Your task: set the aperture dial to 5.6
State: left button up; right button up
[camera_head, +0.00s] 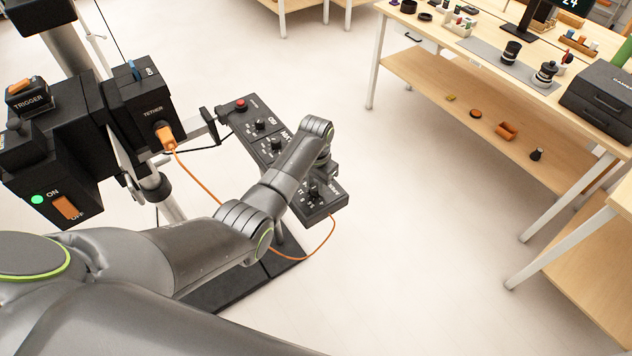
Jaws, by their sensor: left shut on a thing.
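A black control panel (268,153) slants across the middle of the view, with a red button (240,104) at its far end. Several black knobs with white markings run along it, including one near the far end (260,124) and one at the near end (313,191). The labels are too small to read surely, so I cannot tell which knob is the aperture dial or its setting. My left gripper (324,170) is down at the near part of the panel, shut on a dial there. Its wrist hides most of the fingers and the dial. My right gripper is out of view.
A black tether box (140,108) with an orange plug and cable (200,186) stands left of the panel. A switch box (55,190) with a green light is further left. A wooden table (455,45) with camera gear stands right. Floor between is clear.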

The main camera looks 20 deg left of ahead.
aim_at(316, 186)
pick_arm(q)
jog(key=n+p, duration=0.2)
jog(key=n, duration=0.1)
jog(key=shift+r, duration=0.15)
jog(key=shift+n+p, duration=0.8)
jog(key=shift+n, duration=1.5)
jog(key=o, duration=1)
jog(key=shift+r, duration=0.35)
jog(key=shift+r+b, duration=0.45)
jog(key=shift+r, duration=7.8)
